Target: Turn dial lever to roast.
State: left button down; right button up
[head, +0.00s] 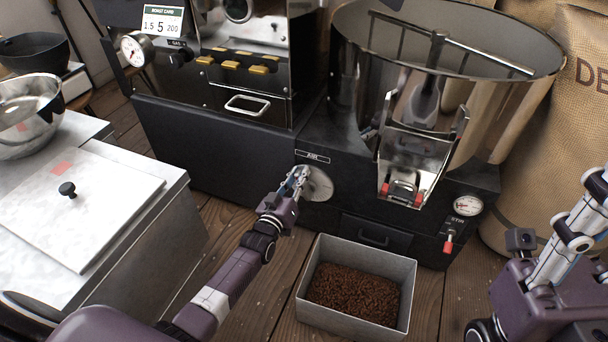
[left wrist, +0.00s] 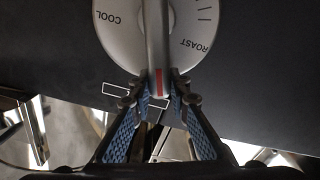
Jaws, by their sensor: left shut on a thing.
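The round silver dial (head: 321,184) sits on the black front of the machine, under the AIR label (head: 313,157). In the left wrist view the dial plate (left wrist: 190,30) shows COOL at its left and ROAST at its right. The lever (left wrist: 156,45), with a red line near its tip, points down in that view, between the two words. My left gripper (head: 298,178) is shut on the lever's end; its blue-padded fingers also show in the left wrist view (left wrist: 157,103). My right gripper (head: 596,185) is partly cut off at the right edge.
A metal bin of brown beans (head: 311,281) stands on the floor below the dial. The cooling drum (head: 352,70) with its chute is above right, near a STIR lever (head: 448,244). A steel counter (head: 150,215) is at left, a sack (head: 585,110) at right.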

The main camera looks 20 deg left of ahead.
pick_arm(q)
jog(key=shift+a+f+n, duration=0.25)
jog(key=shift+a+n, duration=0.35)
jog(key=shift+n, duration=0.4)
jog(key=c, duration=1.8)
grip_release()
jog(key=shift+s, duration=0.1)
jog(key=s, duration=1.1)
jog(key=shift+s+a, duration=0.25)
jog(key=shift+s, duration=0.15)
